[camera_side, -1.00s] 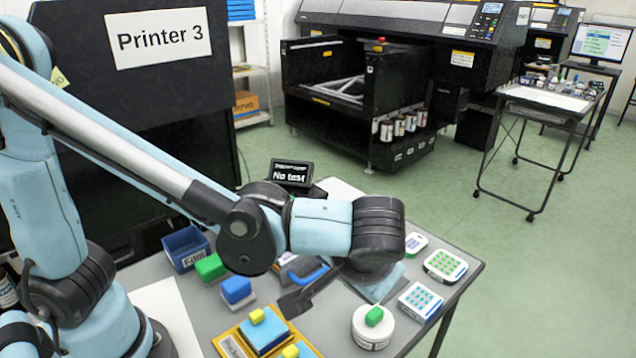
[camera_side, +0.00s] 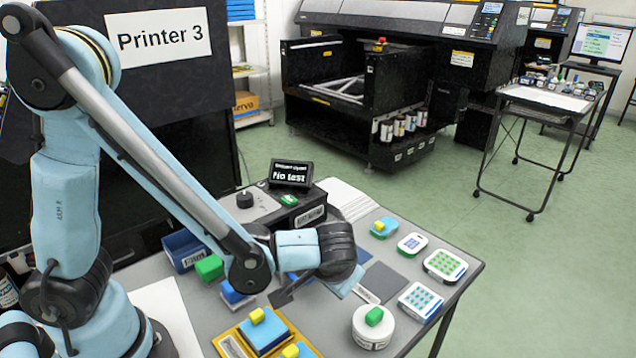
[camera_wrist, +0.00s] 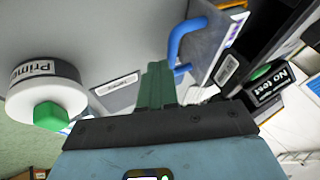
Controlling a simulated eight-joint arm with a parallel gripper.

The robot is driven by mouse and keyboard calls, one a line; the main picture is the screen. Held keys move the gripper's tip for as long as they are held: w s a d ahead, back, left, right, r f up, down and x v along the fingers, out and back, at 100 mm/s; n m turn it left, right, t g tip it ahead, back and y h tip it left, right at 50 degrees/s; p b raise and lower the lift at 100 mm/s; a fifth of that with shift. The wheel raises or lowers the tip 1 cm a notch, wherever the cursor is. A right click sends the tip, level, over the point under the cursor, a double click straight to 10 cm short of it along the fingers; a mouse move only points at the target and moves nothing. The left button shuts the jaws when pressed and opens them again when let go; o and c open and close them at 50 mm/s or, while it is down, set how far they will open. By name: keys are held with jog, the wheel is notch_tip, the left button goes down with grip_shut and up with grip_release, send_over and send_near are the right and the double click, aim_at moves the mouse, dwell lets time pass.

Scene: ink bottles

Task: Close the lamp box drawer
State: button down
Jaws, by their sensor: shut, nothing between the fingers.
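The lamp box (camera_side: 312,212) is a dark box at the back of the table, with a knob, a green button and a small display on top. Its blue drawer handle (camera_wrist: 182,40) curves out just beyond my fingertips in the wrist view. The grey drawer (camera_wrist: 208,20) shows beside the handle; how far it stands out I cannot tell. In the side view my arm hides most of the drawer front. My gripper (camera_side: 279,299) is shut and empty, low over the table in front of the box. In the wrist view its fingers (camera_wrist: 155,75) point toward the handle, seemingly apart from it.
A white round pot with a green knob (camera_side: 375,316) stands to the right. A yellow tray (camera_side: 232,343) with blue blocks lies at the front. A blue bin (camera_side: 186,249) and a green block (camera_side: 209,267) are at left. Several small cases line the right edge.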

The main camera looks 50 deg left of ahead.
jog(key=shift+a, duration=0.2)
jog(key=a, duration=1.1)
jog(key=d, duration=0.2)
jog(key=d+r, duration=0.1)
jog(key=d, duration=0.1)
jog(key=shift+d, duration=0.4)
jog(key=v, duration=0.9)
jog(key=a+h, duration=0.1)
jog(key=s+a+t+h, duration=0.1)
jog(key=a+h, duration=0.1)
jog(key=a+r+m+h, duration=0.1)
jog(key=shift+s+a+t, duration=0.3)
jog(key=shift+t, duration=0.1)
jog(key=shift+a+r+t+h, duration=0.45)
jog(key=shift+a+t+h, duration=0.15)
jog(key=shift+t, duration=0.1)
